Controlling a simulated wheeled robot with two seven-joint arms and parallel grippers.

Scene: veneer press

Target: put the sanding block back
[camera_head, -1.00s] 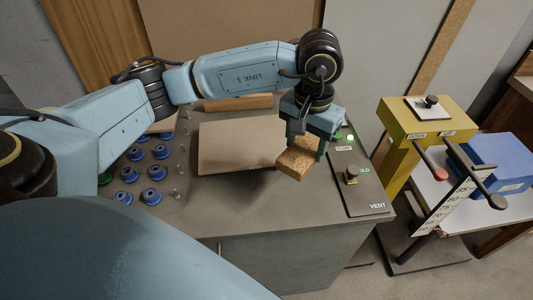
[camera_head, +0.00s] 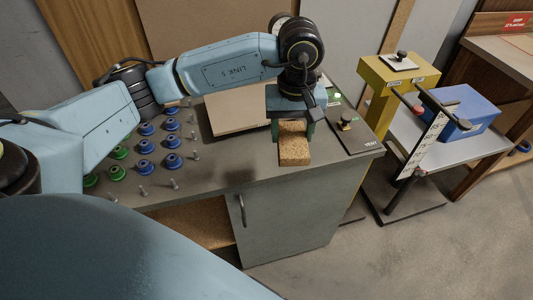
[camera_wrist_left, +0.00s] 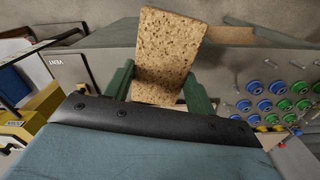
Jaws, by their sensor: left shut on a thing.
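The sanding block (camera_head: 294,152) is a speckled tan cork-like block. My left gripper (camera_head: 293,133) is shut on it and holds it near the front edge of the grey bench top, beside the vent panel. In the left wrist view the block (camera_wrist_left: 168,50) stands out between the two green fingers (camera_wrist_left: 160,88). I cannot tell whether its lower end touches the bench. My right gripper is not in view.
Several blue and green knobs (camera_head: 146,146) and small pegs stand on the left of the bench (camera_head: 215,177). A flat tan board (camera_head: 235,113) lies behind the gripper. The vent panel (camera_head: 355,138) is at right. Beyond stand a yellow post (camera_head: 385,85) and a blue box (camera_head: 470,108).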

